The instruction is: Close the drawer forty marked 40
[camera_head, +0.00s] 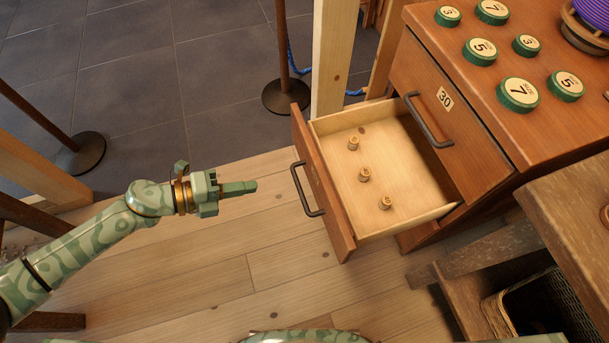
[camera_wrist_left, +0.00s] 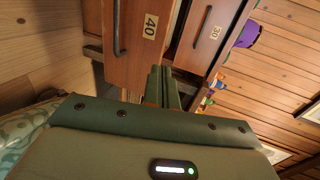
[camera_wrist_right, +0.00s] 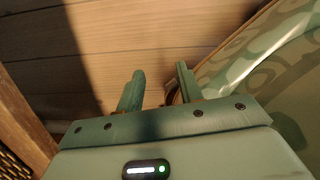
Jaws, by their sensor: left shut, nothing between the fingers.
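Drawer forty (camera_head: 338,228) stands pulled out of the wooden cabinet, its pale inside showing. Its dark bar handle (camera_head: 302,190) is on the front. In the left wrist view the front (camera_wrist_left: 133,65) shows with the label 40 (camera_wrist_left: 150,26). Several small brass-coloured spools (camera_head: 364,174) stand in the drawer. My left gripper (camera_head: 252,186) is shut and empty, a short way in front of the drawer front and handle, apart from them. Its fingers also show in the left wrist view (camera_wrist_left: 162,88). My right gripper (camera_wrist_right: 158,88) is open and empty over the wooden floor.
Drawer 30 (camera_head: 460,125) above is shut. Green numbered discs (camera_head: 518,94) and a purple spool (camera_head: 582,22) sit on the cabinet top (camera_head: 462,49). A wooden post (camera_head: 332,60) and a round-based stand (camera_head: 285,97) are behind. A brown bench (camera_head: 570,215) is at right.

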